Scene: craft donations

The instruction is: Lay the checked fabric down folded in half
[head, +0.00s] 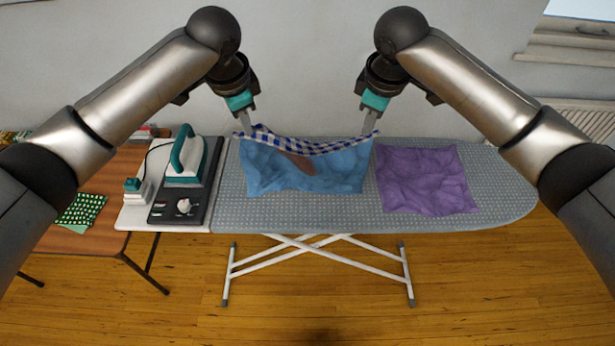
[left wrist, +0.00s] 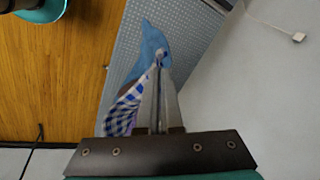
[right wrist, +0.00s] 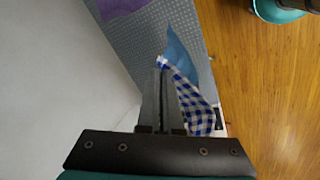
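The blue-and-white checked fabric (head: 310,149) hangs as a sagging strip between my two grippers, above the ironing board. My left gripper (head: 247,134) is shut on its left corner; the checked cloth (left wrist: 124,112) also shows beside the fingers in the left wrist view. My right gripper (head: 371,134) is shut on its right corner, and the cloth (right wrist: 192,100) shows beside those fingers in the right wrist view. A plain blue cloth (head: 265,172) lies on the board under and in front of the checked strip. A brown patch (head: 302,163) shows just below the strip.
The grey dotted ironing board (head: 340,208) has a purple cloth (head: 425,180) to the right and free room at its right end. An iron (head: 186,160) stands on a dark rest at the left. A wooden table (head: 100,190) holds green dotted fabric (head: 84,209).

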